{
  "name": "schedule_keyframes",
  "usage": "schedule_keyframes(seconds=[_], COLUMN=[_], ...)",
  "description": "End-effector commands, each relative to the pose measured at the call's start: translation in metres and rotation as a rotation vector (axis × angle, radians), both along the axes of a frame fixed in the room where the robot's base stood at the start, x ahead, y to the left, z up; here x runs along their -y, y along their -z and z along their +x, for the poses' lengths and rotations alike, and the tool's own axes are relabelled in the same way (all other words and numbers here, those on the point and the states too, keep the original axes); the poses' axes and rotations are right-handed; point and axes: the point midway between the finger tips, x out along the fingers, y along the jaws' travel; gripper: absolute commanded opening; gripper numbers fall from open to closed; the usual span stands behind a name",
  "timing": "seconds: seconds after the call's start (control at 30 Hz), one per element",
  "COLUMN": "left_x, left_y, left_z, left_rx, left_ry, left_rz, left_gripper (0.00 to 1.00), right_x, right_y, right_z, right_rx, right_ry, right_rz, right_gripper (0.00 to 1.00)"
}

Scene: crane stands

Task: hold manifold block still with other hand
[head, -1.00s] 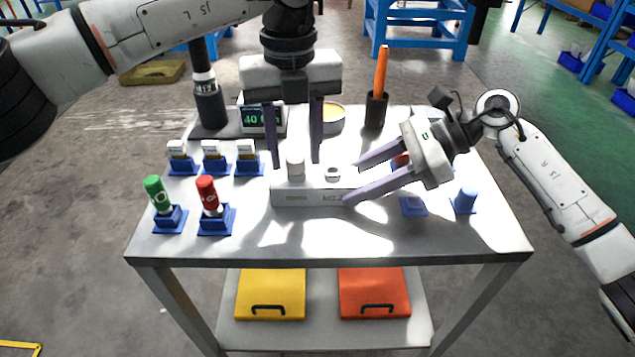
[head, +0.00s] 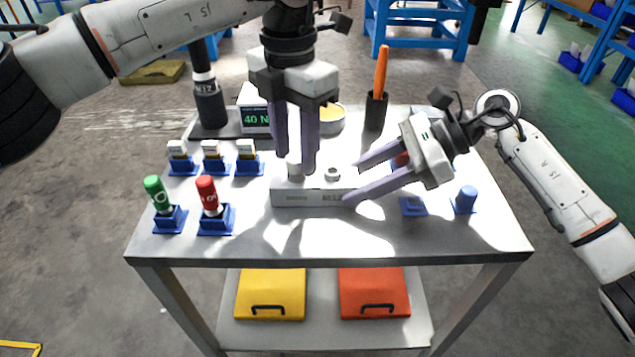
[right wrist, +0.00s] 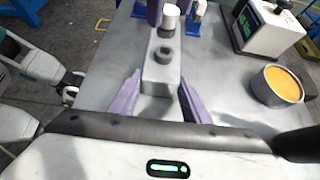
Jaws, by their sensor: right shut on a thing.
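The grey manifold block (head: 290,198) lies near the middle of the table, with a white cylindrical cap (head: 295,170) on its left part and a ringed port (head: 332,174) further right. My right gripper (head: 354,180) is shut on the block's right end, one finger on each side. The right wrist view shows the block (right wrist: 161,75) between its fingers (right wrist: 159,87). My left gripper (head: 295,164) is above the block, its fingers apart and pointing down around the white cap. Whether they touch the cap cannot be told.
Three small white-topped parts in blue holders (head: 211,158) stand at the left. A green cylinder (head: 157,194) and a red one (head: 208,195) stand in front of them. Behind are a display (head: 256,120) and an orange-handled tool (head: 381,72). The table's front is clear.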

Motion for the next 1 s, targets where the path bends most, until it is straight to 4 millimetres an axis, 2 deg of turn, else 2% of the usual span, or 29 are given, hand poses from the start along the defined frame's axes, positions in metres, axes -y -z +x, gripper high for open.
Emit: schedule_keyframes(seconds=[0.1, 0.2, 0.6, 0.63, 0.87, 1.0], left_x=[0.0002, 0.0002, 0.0000, 0.0000, -0.0001, -0.0001], left_y=[0.0002, 0.0001, 0.0001, 0.0001, 0.0001, -0.0002], left_z=[-0.0001, -0.0001, -0.0001, -0.0001, -0.0001, -0.0001], left_rx=[0.000, 0.000, 0.000, 0.000, 0.000, 0.000], left_ry=[0.159, 0.247, 0.276, 0.276, 0.275, 0.275], left_rz=[0.000, 0.000, 0.000, 0.000, 0.000, 0.000], left_gripper=[0.39, 0.39, 0.39, 0.38, 0.00, 0.00], right_x=[-0.0001, -0.0001, -0.0001, -0.0001, -0.0001, 0.0000], right_y=[0.0018, 0.0016, 0.0016, 0.0016, 0.0016, 0.0016], right_z=[-0.0012, -0.0012, -0.0012, -0.0012, -0.0011, -0.0011], right_rx=[-0.003, -0.002, -0.002, -0.002, -0.002, -0.002], right_ry=[-0.004, -0.003, -0.003, -0.003, -0.003, -0.003], right_rz=[-0.003, -0.003, -0.003, -0.003, -0.003, -0.003], right_gripper=[0.12, 0.12, 0.12, 0.12, 0.12, 0.12])
